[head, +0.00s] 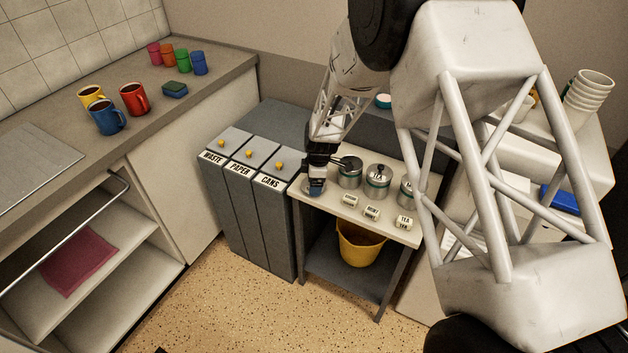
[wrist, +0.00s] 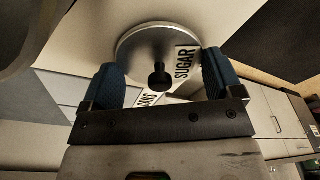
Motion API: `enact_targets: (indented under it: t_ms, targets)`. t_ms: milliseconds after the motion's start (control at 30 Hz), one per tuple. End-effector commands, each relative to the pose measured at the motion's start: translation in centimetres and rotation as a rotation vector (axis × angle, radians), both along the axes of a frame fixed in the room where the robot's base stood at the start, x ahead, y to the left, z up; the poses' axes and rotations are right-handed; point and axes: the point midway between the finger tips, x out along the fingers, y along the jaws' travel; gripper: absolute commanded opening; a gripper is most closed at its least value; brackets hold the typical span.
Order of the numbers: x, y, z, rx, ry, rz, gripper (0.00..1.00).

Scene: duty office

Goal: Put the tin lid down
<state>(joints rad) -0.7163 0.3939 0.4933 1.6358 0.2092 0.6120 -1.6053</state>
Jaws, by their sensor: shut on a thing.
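The tin lid is a round silvery disc (wrist: 150,45) with a dark knob (wrist: 160,76), seen close up in the wrist view. My gripper (wrist: 160,80) has its two blue fingers at opposite sides of the lid's rim and is shut on it. In the head view, my gripper (head: 316,188) is low over the left end of the small table (head: 330,206), left of the tins. I cannot tell whether the lid touches the tabletop. The left tin (head: 349,178), middle tin (head: 376,185) and right tin (head: 406,192) stand in a row.
Several small label blocks (head: 371,214) lie in front of the tins. The waste, paper and cans bins (head: 262,215) stand left of the table. A yellow bucket (head: 361,246) is on its lower shelf. My arm hides part of the right side.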

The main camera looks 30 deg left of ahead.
Motion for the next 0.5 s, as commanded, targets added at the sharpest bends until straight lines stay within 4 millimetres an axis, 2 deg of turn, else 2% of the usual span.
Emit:
enact_targets:
  t_ms: [33, 100, 500]
  targets:
    - [0.0, 0.0, -0.03, 0.0, 0.0, 0.0, 0.9]
    - [0.0, 0.0, -0.02, 0.0, 0.0, 0.0, 1.0]
    - [0.04, 0.01, 0.46, 0.001, -0.001, 0.0, 1.0]
